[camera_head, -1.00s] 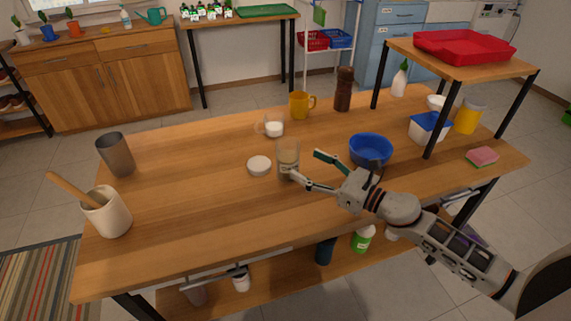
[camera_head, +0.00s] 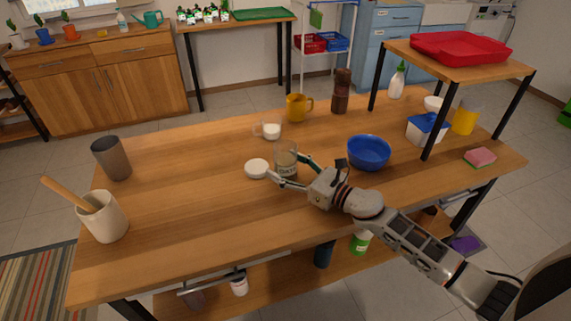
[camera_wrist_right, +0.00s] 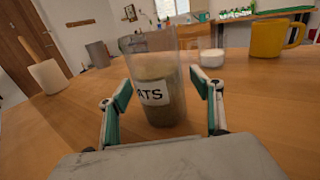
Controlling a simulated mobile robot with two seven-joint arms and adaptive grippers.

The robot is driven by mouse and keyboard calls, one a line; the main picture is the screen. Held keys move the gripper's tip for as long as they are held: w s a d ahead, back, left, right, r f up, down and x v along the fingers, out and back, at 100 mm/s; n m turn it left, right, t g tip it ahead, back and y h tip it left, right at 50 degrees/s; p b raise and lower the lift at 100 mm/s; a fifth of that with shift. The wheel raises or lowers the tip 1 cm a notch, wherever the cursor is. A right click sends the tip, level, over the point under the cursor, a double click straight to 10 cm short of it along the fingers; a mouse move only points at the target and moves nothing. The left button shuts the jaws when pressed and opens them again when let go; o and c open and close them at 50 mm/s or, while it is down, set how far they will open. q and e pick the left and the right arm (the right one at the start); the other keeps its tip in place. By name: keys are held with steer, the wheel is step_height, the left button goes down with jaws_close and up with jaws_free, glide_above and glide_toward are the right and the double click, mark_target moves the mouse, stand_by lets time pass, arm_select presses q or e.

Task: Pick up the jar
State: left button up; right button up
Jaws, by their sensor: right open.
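The jar (camera_head: 286,160) is clear glass with a brownish filling and a white label; it stands upright on the wooden table. In the right wrist view the jar (camera_wrist_right: 154,85) is between my fingers, and its label shows the letters "ATS". My right gripper (camera_head: 290,172) is open, with one finger on each side of the jar; it also shows in the right wrist view (camera_wrist_right: 160,100). Gaps show between the fingers and the glass. My left gripper is not in view.
A blue bowl (camera_head: 369,152) stands right of my right gripper. A glass cup with white contents (camera_head: 270,130) and a yellow mug (camera_head: 298,107) stand behind the jar. A brown grinder (camera_head: 341,91) stands farther back. The table's left middle is clear.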

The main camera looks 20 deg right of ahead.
steer(key=c, duration=1.4)
steer(key=shift+r, duration=0.1)
